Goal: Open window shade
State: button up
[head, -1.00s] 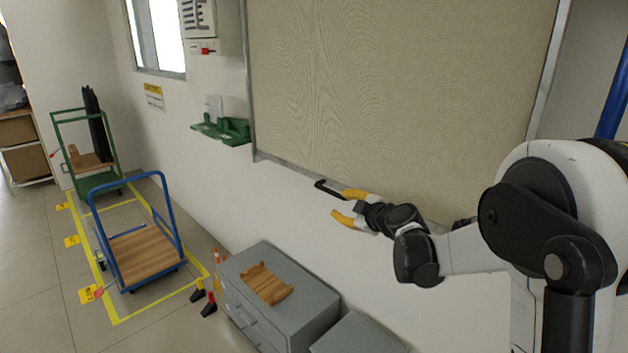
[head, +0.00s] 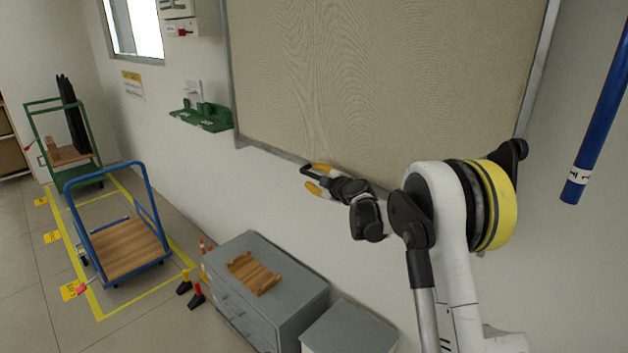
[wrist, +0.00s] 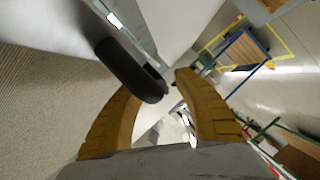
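The window shade (head: 370,80) is a large beige textured panel in a grey frame on the wall, and it covers the framed area in the head view. A black bar handle (head: 309,171) sticks out at its lower edge. My gripper (head: 311,178) with yellow fingers is at the handle, its fingers apart. In the wrist view the handle (wrist: 128,70) lies just ahead of the fingertips, closest to the left finger, and my gripper (wrist: 158,82) is open with nothing clasped. Whether the handle touches a finger cannot be told.
A grey cabinet (head: 250,310) with a wooden piece (head: 253,272) on top stands below the shade. A green wall shelf (head: 205,117) is left of it. A blue cart (head: 125,248) stands on the floor at left. A blue pole (head: 597,120) hangs at right.

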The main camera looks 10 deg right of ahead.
jog(key=shift+w, duration=0.1)
grip_shut()
jog(key=shift+r, duration=0.1)
notch_tip(320, 180, up, 61)
jog(key=p, duration=3.3)
grip_release()
